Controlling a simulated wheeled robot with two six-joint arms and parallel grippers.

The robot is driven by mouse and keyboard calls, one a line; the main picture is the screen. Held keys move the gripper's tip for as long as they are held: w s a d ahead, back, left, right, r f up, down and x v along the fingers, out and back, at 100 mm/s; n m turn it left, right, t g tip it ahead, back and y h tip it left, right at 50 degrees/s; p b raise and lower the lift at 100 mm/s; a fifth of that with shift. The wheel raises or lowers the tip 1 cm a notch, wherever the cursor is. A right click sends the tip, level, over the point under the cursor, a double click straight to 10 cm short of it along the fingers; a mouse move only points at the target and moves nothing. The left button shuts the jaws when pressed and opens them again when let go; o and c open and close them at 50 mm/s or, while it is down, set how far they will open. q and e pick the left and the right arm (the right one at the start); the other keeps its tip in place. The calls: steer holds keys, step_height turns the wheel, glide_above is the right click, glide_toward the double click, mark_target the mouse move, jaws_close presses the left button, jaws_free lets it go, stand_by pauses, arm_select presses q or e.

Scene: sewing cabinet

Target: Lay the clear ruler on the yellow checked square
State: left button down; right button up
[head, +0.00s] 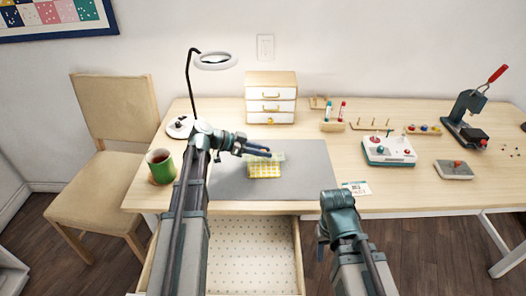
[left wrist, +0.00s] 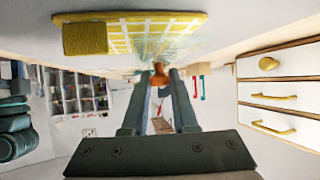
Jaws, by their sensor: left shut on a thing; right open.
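The yellow checked square (head: 264,172) lies on the grey mat (head: 310,185). It also shows upside down at the top of the left wrist view (left wrist: 85,38). The clear ruler (head: 278,157) is a faint see-through strip at the square's far edge. In the left wrist view the clear ruler (left wrist: 172,44) overlaps part of the square; whether it touches it I cannot tell. My left gripper (head: 268,152) is shut on the ruler, at a brown knob between the fingertips. My right gripper (head: 322,238) hangs at the table's front edge, away from the square, its fingertips unclear.
A green mug (head: 160,167) stands left of the mat, near a magnifier lamp (head: 215,61). A small drawer box (head: 271,98) stands behind the mat. An open dotted drawer (head: 252,255) is below the front edge. A white-topped device (head: 389,150) stands right; the mat's right part is clear.

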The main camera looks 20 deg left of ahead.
arm_select(q)
steer(key=shift+f+b, duration=0.9)
steer(key=shift+f, duration=0.05)
stand_by(1.5)
steer(key=c, duration=0.6)
jaws_free()
steer(key=p+v, duration=0.6)
steer(key=v, duration=0.6)
steer(key=shift+a+r, duration=0.2)
steer(key=shift+s+a+r+p, duration=0.2)
steer(key=shift+s+a+p, duration=0.2)
steer(key=shift+a, duration=0.15)
